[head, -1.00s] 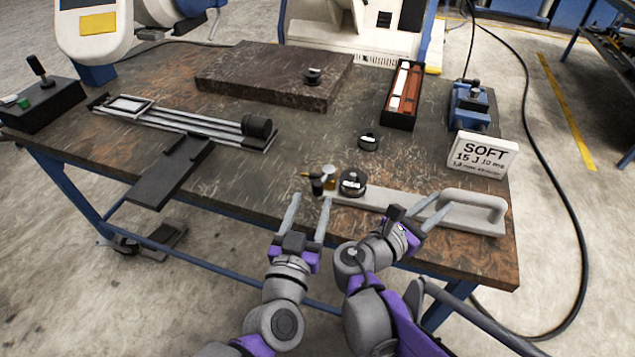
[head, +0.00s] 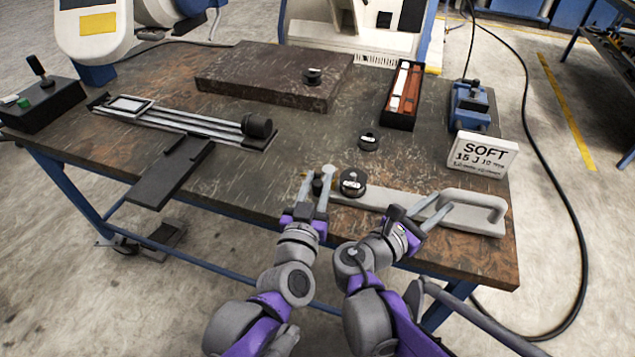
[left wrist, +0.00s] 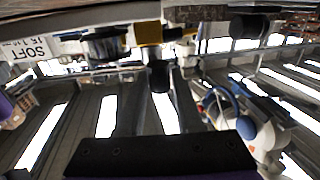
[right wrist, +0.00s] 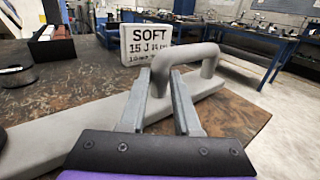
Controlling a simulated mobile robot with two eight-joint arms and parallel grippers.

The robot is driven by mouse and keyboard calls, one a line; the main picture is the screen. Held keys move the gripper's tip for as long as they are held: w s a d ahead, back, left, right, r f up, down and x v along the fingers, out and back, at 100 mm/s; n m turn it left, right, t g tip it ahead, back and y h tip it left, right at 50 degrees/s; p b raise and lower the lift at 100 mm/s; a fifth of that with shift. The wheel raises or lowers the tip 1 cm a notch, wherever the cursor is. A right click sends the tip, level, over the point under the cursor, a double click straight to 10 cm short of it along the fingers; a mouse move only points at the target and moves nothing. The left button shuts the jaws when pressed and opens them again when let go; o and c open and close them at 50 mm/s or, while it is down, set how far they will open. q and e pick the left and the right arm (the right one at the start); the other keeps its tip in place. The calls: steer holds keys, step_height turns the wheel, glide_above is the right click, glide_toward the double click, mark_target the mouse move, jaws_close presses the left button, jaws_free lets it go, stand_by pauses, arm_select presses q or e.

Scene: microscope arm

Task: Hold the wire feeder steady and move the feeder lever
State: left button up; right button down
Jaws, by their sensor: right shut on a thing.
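The wire feeder is a long grey bar (head: 390,201) along the table's front edge, with a raised loop handle (head: 475,202) at its right end. A round black knob (head: 352,183) sits near its left end, beside a small black and brass lever (head: 317,187). My right gripper (head: 432,208) is shut on the handle's near post; the handle shows between its fingers in the right wrist view (right wrist: 212,55). My left gripper (head: 314,186) is open, its fingers on either side of the lever. In the left wrist view the lever's black end (left wrist: 160,76) hangs between the fingers; contact is unclear.
A white SOFT sign (head: 482,155) and a blue device (head: 470,105) stand behind the handle. A small black disc (head: 368,141) lies behind the knob. A slide rail (head: 190,125) lies to the left. The table between is clear.

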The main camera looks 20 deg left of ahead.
arm_select(q)
jaws_close()
steer(key=shift+d+r+n+y, duration=0.15)
steer(key=shift+d+n+y, duration=0.15)
steer(key=shift+y, duration=0.2)
steer(key=shift+n+y, duration=0.3)
steer(key=shift+y, duration=0.2)
steer(key=o, duration=0.5)
jaws_free()
